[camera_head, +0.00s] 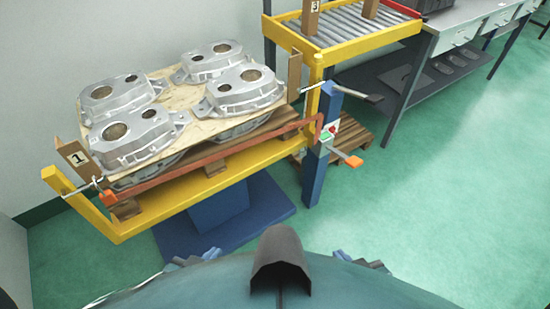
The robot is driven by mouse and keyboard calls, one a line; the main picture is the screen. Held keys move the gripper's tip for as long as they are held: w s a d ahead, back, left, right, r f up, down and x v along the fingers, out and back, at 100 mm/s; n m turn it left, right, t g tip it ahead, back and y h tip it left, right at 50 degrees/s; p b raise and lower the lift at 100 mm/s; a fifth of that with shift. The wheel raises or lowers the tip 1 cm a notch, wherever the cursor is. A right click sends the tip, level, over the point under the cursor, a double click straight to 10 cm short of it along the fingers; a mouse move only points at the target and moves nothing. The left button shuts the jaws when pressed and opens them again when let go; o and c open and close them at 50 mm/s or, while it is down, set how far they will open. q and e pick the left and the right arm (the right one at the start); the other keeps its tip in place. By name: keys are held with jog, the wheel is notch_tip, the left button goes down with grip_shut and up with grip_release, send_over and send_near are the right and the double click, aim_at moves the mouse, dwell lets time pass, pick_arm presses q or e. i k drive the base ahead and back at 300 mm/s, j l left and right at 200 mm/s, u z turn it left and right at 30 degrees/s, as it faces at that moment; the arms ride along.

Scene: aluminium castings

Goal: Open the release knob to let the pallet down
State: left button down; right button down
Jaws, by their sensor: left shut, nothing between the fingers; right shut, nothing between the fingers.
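A wooden pallet (262,132) rests on a yellow lift frame (190,195) over a blue pedestal (217,208). It bears several silver castings (240,88), with a plywood sheet (178,103) under the upper ones. A blue post (325,118) at the frame's right end carries a small panel with red and green buttons (326,134). Beside it a rod ends in an orange knob (353,161). Another orange knob (108,197) is at the front left corner. Which one is the release knob is unclear. My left gripper (208,256) and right gripper (362,263) are shut and empty at the bottom edge, well short of the frame.
A yellow-framed roller conveyor (345,42) stands behind the lift's right end. A grey workbench (470,28) with drawers is at the upper right. Another pallet (358,138) lies on the floor behind the blue post. The green floor (450,190) at right is clear.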

aim_at(332, 129)
jog(key=u, duration=0.45)
jog(key=l, duration=0.85)
jog(key=l+u, duration=0.1)
jog(key=l, duration=0.75)
jog(key=k+l, duration=0.15)
jog(key=l, duration=0.7)
jog(key=l+u, duration=0.1)
jog(key=l, duration=1.8)
jog(key=i, duration=0.8)
jog(key=j+u, duration=0.05)
